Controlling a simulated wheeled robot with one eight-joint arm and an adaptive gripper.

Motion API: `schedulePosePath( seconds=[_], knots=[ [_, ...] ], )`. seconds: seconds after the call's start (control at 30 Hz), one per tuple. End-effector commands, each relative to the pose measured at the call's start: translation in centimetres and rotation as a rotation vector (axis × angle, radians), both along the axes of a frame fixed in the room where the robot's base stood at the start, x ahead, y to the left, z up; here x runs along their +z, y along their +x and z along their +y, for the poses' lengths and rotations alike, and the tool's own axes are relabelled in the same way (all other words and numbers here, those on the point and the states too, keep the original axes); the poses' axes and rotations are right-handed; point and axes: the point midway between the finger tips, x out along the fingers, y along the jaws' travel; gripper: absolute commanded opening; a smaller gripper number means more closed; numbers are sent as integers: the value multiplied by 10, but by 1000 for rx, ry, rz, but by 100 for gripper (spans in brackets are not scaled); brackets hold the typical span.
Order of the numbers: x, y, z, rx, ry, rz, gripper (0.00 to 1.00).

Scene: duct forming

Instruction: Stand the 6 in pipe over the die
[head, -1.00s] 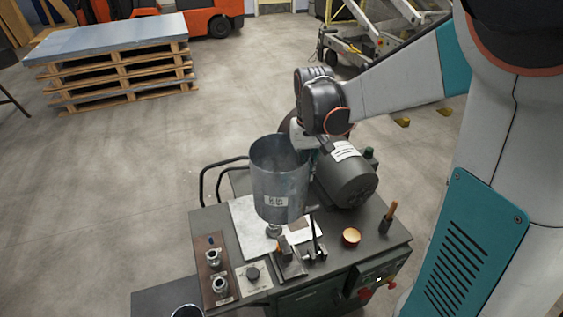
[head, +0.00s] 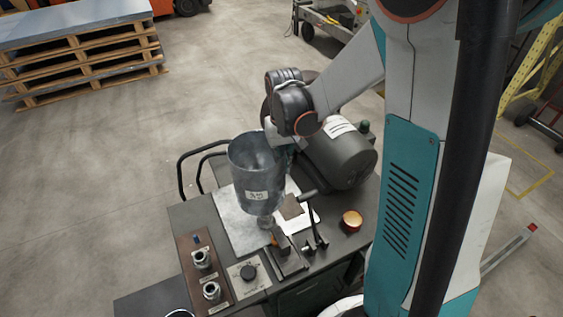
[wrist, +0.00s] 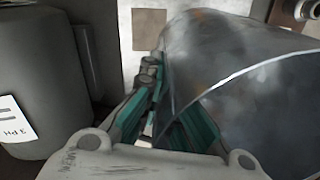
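The pipe (head: 258,178) is a wide grey metal cylinder with a white label, upright and open at the top. It also fills the right of the wrist view (wrist: 240,70). My gripper (wrist: 155,85) is at the pipe's rim, with its teal fingers closed on the wall; in the head view my wrist hides the fingers. A metal post (head: 265,223), seemingly the die, shows just under the pipe's bottom edge on the bench machine. Its upper part is hidden by the pipe, so I cannot tell whether the pipe surrounds it or is above it.
A grey motor (head: 340,157) stands close right of the pipe. A lever clamp (head: 312,240) and a copper-coloured cup (head: 352,220) are in front of it. A brown board (head: 203,270) with two metal fittings lies at front left. Stacked pallets (head: 80,55) stand far left.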

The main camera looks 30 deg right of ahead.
Motion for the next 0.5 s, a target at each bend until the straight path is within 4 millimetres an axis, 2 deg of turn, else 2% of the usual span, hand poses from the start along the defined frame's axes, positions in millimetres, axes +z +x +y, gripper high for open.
schedulePosePath(
  seconds=[0.27, 0.5],
  knots=[
    [-15, 0, 0, 0, 0, 0, 0],
    [-37, 0, 0, 0, 0, 0, 0]
  ],
)
